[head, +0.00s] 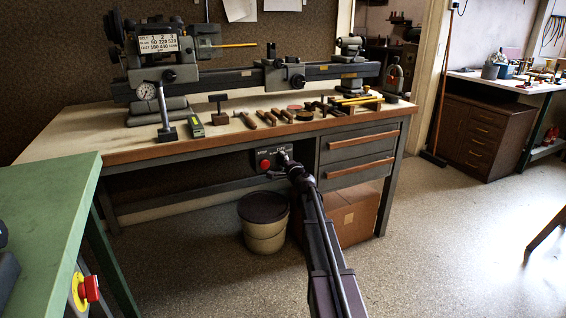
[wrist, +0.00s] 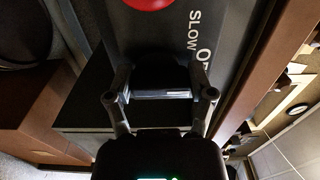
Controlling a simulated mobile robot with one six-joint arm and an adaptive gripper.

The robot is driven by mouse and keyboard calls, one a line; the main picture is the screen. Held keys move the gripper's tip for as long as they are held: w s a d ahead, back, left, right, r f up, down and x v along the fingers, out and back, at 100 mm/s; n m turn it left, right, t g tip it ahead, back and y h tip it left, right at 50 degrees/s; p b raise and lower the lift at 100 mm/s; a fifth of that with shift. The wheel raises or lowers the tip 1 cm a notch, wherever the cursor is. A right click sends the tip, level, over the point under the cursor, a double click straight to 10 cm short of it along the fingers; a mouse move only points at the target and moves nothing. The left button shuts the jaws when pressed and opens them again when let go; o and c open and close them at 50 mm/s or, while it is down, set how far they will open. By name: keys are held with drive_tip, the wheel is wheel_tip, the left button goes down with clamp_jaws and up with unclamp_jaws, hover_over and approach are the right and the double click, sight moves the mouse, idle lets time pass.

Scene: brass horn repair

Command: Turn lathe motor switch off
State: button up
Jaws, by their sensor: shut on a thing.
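The lathe motor switch panel (head: 277,155) is a small grey box under the bench's front edge. It carries a red stop button (head: 264,164), which also shows at the top of the wrist view (wrist: 150,3). My gripper (head: 287,162) reaches the panel's right part and hides most of the switch there. In the wrist view the two fingers of my gripper (wrist: 161,84) stand on either side of the dark switch knob (wrist: 160,68) and are shut on it. The words SLOW and a partly hidden "O..." show beside the knob. The knob's exact setting cannot be read.
The lathe (head: 250,75) stands on the bench (head: 75,140) with hand tools along its front. A bucket (head: 264,225) and a cardboard box (head: 355,210) are under the bench. A green table (head: 55,195) is at the left. The floor at the right is open.

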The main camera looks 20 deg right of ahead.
drive_tip(key=shift+w, duration=0.15)
drive_tip(key=o, duration=1.1)
drive_tip(key=shift+s, duration=0.2)
drive_tip(key=s, duration=1.1)
drive_tip(key=shift+s+d, duration=0.25)
drive_tip(key=shift+s, duration=0.15)
